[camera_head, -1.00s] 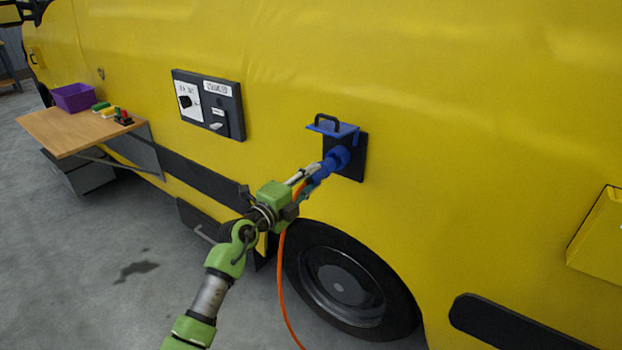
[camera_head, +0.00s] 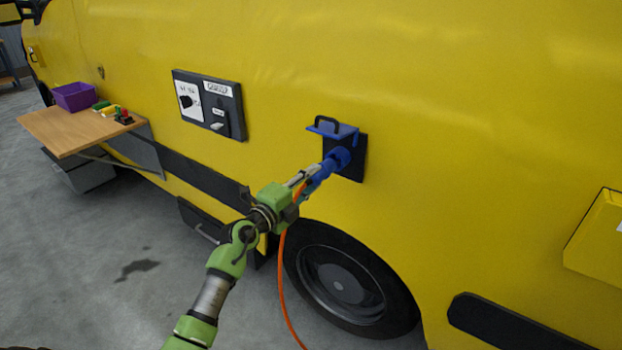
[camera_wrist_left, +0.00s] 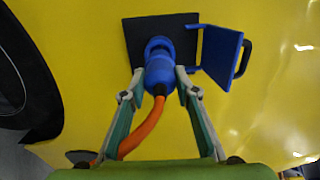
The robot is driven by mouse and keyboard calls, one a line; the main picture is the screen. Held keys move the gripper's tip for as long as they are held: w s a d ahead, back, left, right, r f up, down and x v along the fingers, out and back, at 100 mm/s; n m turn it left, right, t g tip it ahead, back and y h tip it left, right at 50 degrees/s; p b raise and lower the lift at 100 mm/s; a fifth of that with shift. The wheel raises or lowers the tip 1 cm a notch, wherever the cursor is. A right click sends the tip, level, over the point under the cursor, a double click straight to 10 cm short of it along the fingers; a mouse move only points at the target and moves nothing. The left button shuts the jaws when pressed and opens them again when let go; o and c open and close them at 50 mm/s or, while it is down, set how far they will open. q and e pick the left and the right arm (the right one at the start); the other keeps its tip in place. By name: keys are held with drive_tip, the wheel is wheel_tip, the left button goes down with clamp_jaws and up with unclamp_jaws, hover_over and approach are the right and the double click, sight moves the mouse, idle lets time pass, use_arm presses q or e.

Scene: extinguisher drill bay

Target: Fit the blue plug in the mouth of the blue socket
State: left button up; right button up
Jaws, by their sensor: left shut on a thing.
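The blue plug (camera_head: 319,174) is held in my left gripper (camera_head: 307,177), with an orange cable (camera_head: 283,275) hanging from its rear. It also shows in the left wrist view (camera_wrist_left: 159,76), between the two fingers. The blue socket (camera_head: 341,156) sits on a black plate on the yellow vehicle's side, and its rim shows in the left wrist view (camera_wrist_left: 158,43). The plug points at the socket's mouth, its front end at or just inside it; I cannot tell how deep. The socket's blue lid (camera_head: 333,129) with a black handle stands open. My right gripper is out of view.
The yellow vehicle wall (camera_head: 460,130) fills most of the view, with a wheel (camera_head: 340,280) below the socket. A dark switch panel (camera_head: 208,104) is to the left. A wooden shelf (camera_head: 75,132) bears a purple bin (camera_head: 75,97). A yellow box (camera_head: 598,240) juts out at right.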

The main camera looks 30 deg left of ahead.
sight(322, 170)
use_arm(q)
drive_tip(key=shift+w+d+r, duration=0.1)
drive_tip(key=shift+w+d, duration=0.1)
drive_tip(key=shift+w, duration=1.15)
drive_tip(key=shift+w+d, duration=0.15)
drive_tip(key=shift+w, duration=1.15)
idle(0.4)
drive_tip(key=o, duration=1.3)
